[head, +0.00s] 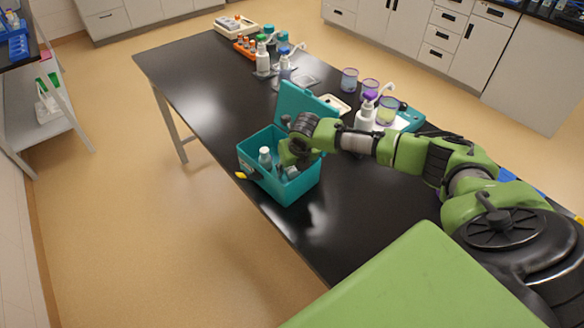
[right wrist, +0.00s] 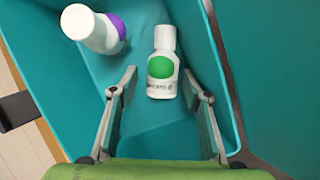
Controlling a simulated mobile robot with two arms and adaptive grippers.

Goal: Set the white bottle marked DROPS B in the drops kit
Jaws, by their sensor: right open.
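The drops kit is an open teal box (head: 296,190) on the black table, its lid raised at the back; its teal wall also shows in the right wrist view (right wrist: 262,60). Inside is a white bottle with a green dot (right wrist: 164,75); the small print on it is blurred and looks like DROPS B. A second white bottle, with a purple dot (right wrist: 92,30), is in the box to its left. One white bottle (head: 265,157) shows in the head view. My right gripper (right wrist: 160,84) is open in the box, its fingers either side of the green-dot bottle, apart from it. My left gripper is out of view.
Behind the box are pump bottles (head: 364,116), purple-rimmed cups (head: 349,80) and a teal tray (head: 408,121). An orange rack (head: 246,48) and more bottles (head: 263,55) stand at the far end. The table left of the box is clear.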

